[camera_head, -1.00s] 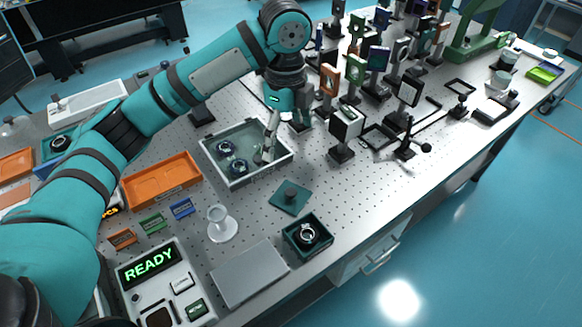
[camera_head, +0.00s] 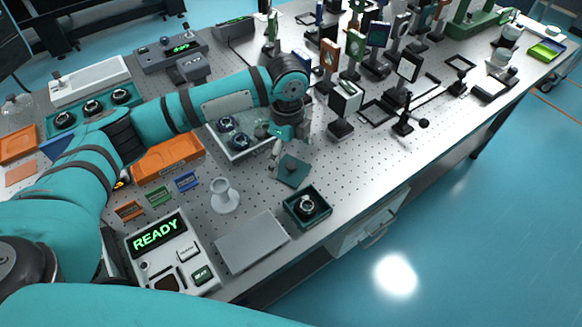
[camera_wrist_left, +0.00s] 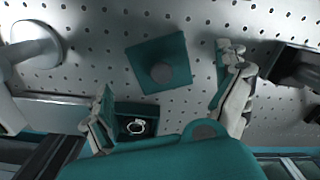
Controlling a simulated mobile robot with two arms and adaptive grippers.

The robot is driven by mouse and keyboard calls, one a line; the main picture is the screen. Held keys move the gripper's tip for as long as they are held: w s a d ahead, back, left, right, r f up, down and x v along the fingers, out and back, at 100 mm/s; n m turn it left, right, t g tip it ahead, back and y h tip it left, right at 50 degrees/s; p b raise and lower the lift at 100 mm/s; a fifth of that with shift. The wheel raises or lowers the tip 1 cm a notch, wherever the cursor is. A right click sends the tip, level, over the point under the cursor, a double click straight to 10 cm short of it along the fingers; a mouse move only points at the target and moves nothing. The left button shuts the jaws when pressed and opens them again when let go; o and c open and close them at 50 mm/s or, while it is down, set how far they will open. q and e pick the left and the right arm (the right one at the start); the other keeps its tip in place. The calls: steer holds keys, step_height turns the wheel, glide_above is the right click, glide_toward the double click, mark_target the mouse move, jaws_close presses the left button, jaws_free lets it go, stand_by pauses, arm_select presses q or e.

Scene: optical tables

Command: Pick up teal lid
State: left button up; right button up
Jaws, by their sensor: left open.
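The teal lid (camera_head: 293,171) is a flat square with a round grey knob, lying on the perforated table top. In the left wrist view the lid (camera_wrist_left: 160,63) lies just beyond my fingertips, in the gap between them. My left gripper (camera_head: 281,160) hangs above the lid in the head view, with part of the lid behind a finger. In the left wrist view my left gripper (camera_wrist_left: 170,105) has its two fingers wide apart with nothing between them. My right gripper is not in view.
A teal box (camera_head: 307,205) holding a ring-shaped part stands in front of the lid. A white funnel-like stand (camera_head: 224,196) and a grey plate (camera_head: 252,242) are to the left. A grey tray (camera_head: 226,146) lies behind. Mounted optics (camera_head: 346,104) stand at the back right.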

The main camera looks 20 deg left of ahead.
mark_target(288, 165)
arm_select(q)
steer(key=shift+f, duration=1.8)
steer(key=shift+s, duration=0.1)
steer(key=c, duration=1.3)
steer(key=shift+f, duration=0.15)
jaws_close()
steer(key=shift+s, duration=0.1)
